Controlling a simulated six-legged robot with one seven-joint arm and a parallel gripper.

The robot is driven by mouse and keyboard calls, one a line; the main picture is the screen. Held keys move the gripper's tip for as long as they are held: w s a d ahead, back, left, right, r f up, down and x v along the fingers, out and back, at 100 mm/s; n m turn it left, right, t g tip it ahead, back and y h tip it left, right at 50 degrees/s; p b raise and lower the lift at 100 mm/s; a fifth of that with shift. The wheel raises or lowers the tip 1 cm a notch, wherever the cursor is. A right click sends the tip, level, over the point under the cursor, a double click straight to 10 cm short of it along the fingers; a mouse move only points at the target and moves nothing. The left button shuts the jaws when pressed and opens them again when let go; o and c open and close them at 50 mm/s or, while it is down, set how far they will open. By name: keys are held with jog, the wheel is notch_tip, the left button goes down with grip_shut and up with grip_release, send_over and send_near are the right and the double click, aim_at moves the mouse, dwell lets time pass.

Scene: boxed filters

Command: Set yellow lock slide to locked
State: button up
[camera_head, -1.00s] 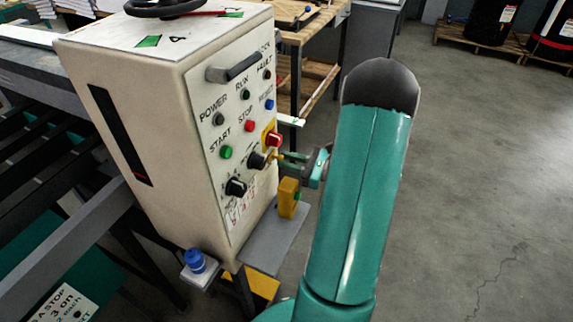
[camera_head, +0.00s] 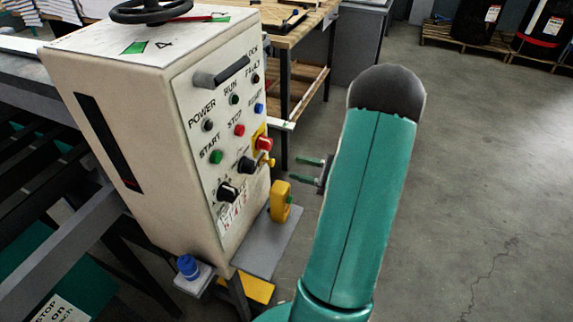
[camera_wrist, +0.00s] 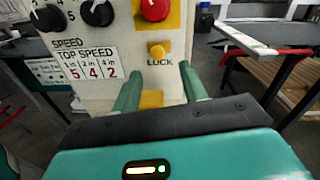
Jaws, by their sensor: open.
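The yellow lock slide (camera_head: 268,161) is a small yellow knob on the right edge of the cream control box's front, just below the red knob. It also shows in the wrist view (camera_wrist: 157,50), on the panel beside a label reading "LUCK". My gripper (camera_head: 298,169) is open and empty, to the right of the slide with a clear gap. In the wrist view, my two green fingers (camera_wrist: 159,74) point toward the panel, one on each side of the slide's line, with nothing between them.
The red knob (camera_head: 264,143) sits on a yellow plate close above the slide. Black dials (camera_head: 228,191) are to its left. A yellow block-like object (camera_head: 281,201) stands on the grey shelf (camera_head: 262,252) below. A wooden workbench (camera_head: 290,18) is behind. Open floor lies to the right.

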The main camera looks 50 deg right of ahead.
jog(key=v, duration=0.7)
jog(key=shift+s, duration=0.15)
jog(key=shift+s+d, duration=0.1)
dwell(0.3)
